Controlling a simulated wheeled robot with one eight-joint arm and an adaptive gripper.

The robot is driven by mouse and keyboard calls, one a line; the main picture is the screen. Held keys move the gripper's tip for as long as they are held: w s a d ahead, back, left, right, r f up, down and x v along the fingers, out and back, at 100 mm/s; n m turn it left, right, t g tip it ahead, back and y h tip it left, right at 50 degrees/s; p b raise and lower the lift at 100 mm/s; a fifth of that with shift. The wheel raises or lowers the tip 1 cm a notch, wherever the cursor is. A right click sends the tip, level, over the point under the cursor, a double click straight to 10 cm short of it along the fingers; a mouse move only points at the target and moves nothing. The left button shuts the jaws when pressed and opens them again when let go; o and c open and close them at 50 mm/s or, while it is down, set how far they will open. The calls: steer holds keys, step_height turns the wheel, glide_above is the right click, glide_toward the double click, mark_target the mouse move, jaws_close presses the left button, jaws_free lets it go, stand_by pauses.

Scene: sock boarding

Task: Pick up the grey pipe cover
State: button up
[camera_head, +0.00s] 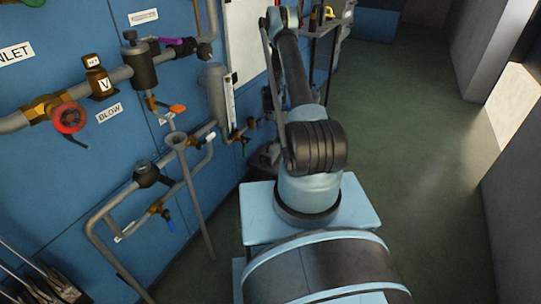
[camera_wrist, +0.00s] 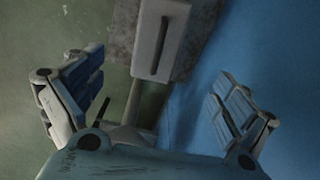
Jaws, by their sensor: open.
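In the wrist view, a pale grey block-like piece (camera_wrist: 161,38) with a dark narrow slot or bar along its face shows at the top centre. It looks like the grey pipe cover, but I cannot be sure. It lies over a rougher dark grey surface. My gripper (camera_wrist: 160,98) is open, with its two fingers spread wide at left and right. The grey piece is beyond the fingertips, and nothing is between the pads. In the head view my arm reaches away along the blue wall, and the gripper cannot be made out clearly.
A dark shelf stand (camera_head: 318,28) is at the back. Green floor (camera_head: 412,140) is clear on the right, up to grey walls.

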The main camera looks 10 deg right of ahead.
mark_target(270, 149)
step_height(270, 149, down, 14)
steer(key=shift+d+f, duration=0.15)
steer(key=shift+f, duration=0.1)
steer(key=c, duration=1.3)
